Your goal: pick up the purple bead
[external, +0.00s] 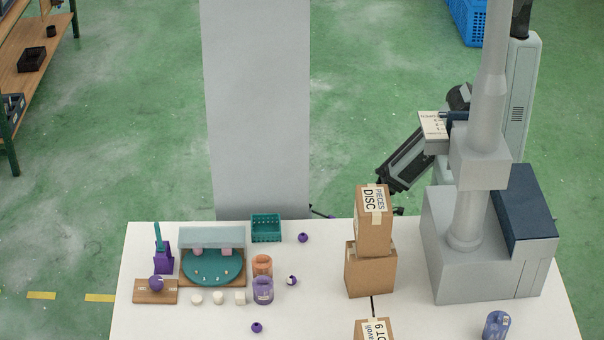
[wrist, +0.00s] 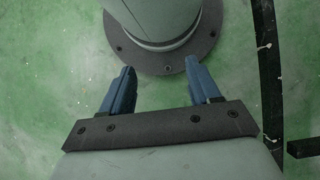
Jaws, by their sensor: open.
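Small dark purple beads lie on the white table in the external view: one purple bead (external: 303,237) right of the green crate, another purple bead (external: 257,327) near the front edge. A purple-and-white bead (external: 292,280) lies between them. No bead is in the wrist view. In the external view I cannot clearly make out the fingers; my arm is at the right, away from the beads.
Stacked cardboard boxes (external: 371,270) stand between the beads and my arm's side. Another box (external: 374,331) is at the front. A green crate (external: 266,228), orange jar (external: 262,264), purple jar (external: 263,291) and teal tray (external: 212,268) crowd the left. Table around the right bead is clear.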

